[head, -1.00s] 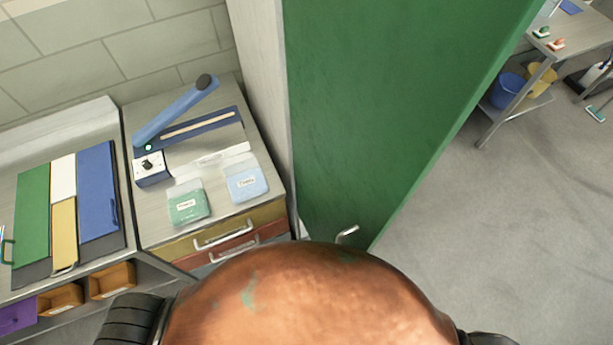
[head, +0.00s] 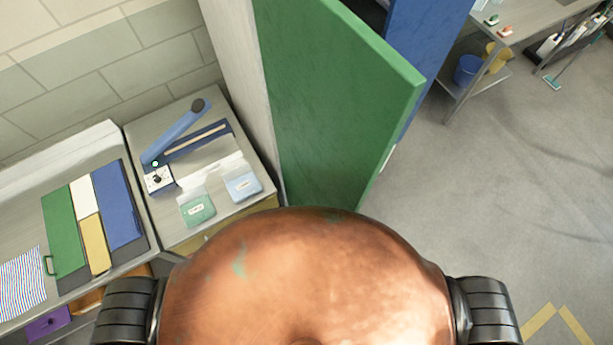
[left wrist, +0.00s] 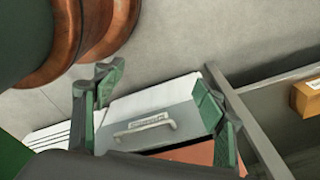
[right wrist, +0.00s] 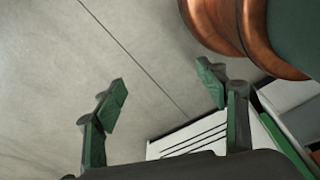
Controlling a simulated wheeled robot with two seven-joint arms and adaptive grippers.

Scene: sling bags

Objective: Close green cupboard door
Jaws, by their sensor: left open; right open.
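The green cupboard door (head: 325,95) stands ajar in the head view, swung out from the cupboard, with its free edge toward the room. A blue door (head: 428,45) shows behind it, also standing out. My left gripper (left wrist: 155,95) is open and empty in the left wrist view, above a grey drawer front with a handle (left wrist: 145,124). My right gripper (right wrist: 165,90) is open and empty in the right wrist view, over the bare floor near a white slotted panel (right wrist: 200,140). Neither gripper shows in the head view, and neither visibly touches the green door.
The right floor is clear.

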